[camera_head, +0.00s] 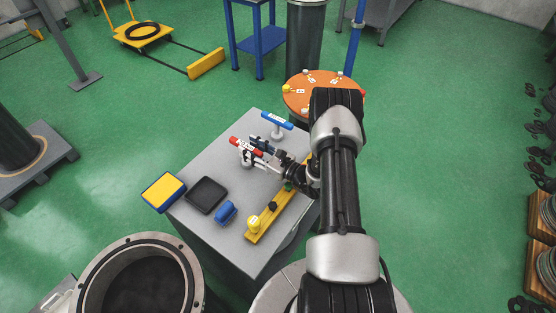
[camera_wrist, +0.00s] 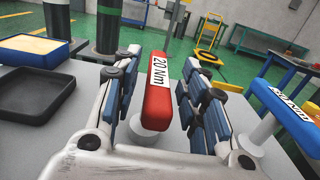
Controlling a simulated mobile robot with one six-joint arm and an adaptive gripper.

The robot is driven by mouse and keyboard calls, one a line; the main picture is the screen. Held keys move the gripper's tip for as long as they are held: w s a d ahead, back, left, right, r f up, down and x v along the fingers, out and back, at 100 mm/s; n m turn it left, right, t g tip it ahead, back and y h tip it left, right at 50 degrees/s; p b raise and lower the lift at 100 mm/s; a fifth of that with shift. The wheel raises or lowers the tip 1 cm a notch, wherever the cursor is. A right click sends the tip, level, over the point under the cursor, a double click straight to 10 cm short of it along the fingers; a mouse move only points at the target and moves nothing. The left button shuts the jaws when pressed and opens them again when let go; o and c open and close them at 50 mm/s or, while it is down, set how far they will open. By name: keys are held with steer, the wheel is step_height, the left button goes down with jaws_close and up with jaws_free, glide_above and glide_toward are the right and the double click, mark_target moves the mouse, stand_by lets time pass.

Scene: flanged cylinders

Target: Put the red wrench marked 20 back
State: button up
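The red wrench (camera_wrist: 158,92) has a red bar handle with a white label reading 20 Nm, on a pale round post. It stands over the grey table top in the wrist view, and its red handle (camera_head: 246,146) also shows in the head view. My gripper (camera_wrist: 162,85) has its blue-padded fingers on both sides of the handle, with a visible gap at least on the left. It looks open around the handle. In the head view my gripper (camera_head: 262,156) partly covers the wrench. The lower end of the post is hidden.
A blue wrench (camera_head: 277,120) stands behind on the grey table (camera_head: 215,160). A yellow bar (camera_head: 268,215), black tray (camera_head: 206,194), yellow-topped blue box (camera_head: 163,191) and small blue object (camera_head: 225,213) lie nearer. An orange round table (camera_head: 322,78) with small items stands beyond.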

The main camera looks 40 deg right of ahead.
steer(key=p+v, duration=0.2)
steer(key=v, duration=1.3)
steer(key=shift+s+d+p, duration=0.2)
steer(key=shift+d+p, duration=0.05)
steer(key=shift+p, duration=0.05)
steer(key=shift+a+r, duration=0.1)
steer(key=shift+r, duration=0.2)
steer(key=s+a+r+n+g+y, duration=0.3)
steer(key=a+r+n+g+y, duration=0.3)
steer(key=a+r+n+g, duration=1.05)
steer(key=s+a+r+n+h, duration=0.6)
steer(key=s+a+r+n, duration=0.2)
steer(key=s+a+r, duration=0.15)
steer(key=s+d+r+n+t+h, duration=0.3)
steer(key=s+r+n+t+h, duration=0.1)
steer(key=s+r+n+h, duration=0.2)
steer(key=shift+s+d+n, duration=0.15)
steer(key=shift+d+n, duration=0.25)
steer(key=shift+n, duration=0.35)
